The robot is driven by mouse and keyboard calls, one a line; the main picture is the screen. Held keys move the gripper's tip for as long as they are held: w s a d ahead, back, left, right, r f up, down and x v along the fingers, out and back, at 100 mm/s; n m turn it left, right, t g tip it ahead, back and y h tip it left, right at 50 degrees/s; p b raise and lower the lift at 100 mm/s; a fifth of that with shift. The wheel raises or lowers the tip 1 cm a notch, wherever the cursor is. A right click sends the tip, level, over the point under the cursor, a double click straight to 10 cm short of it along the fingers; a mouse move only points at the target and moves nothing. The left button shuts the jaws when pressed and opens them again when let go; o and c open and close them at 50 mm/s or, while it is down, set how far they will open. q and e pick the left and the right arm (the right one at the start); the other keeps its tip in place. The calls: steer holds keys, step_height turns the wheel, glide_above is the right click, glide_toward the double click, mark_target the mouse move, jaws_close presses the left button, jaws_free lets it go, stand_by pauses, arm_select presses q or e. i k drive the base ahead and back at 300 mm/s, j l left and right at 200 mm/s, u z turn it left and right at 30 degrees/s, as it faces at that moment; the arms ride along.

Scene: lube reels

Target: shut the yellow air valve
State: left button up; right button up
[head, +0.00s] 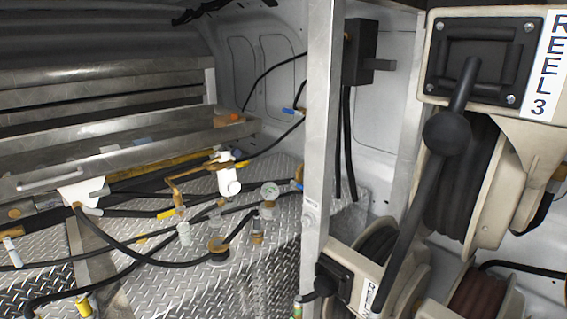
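Several small yellow valve handles show among the hoses and fittings at the left and middle. One yellow handle (243,164) lies just right of the white filter body (229,180). Another yellow handle (166,214) sits on the brass pipework to its lower left. A third yellow piece (84,307) is at the bottom left edge. I cannot tell which of these is the air valve, or whether it is open or shut. Neither of my grippers is in view.
A metal post (322,130) stands in the middle. Right of it are hose reels, including one labelled REEL 3 (543,70) with a black hose and ball stop (447,132). Black hoses cross the diamond-plate deck (275,250). A pressure gauge (270,191) stands near the filter.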

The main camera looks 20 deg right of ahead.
mark_target(243, 164)
steer(key=i+l+z, duration=0.15)
steer(key=l+z, duration=0.2)
steer(key=i+j+u, duration=0.15)
steer(key=i, duration=0.35)
steer(key=i+u, duration=0.15)
steer(key=i, duration=0.35)
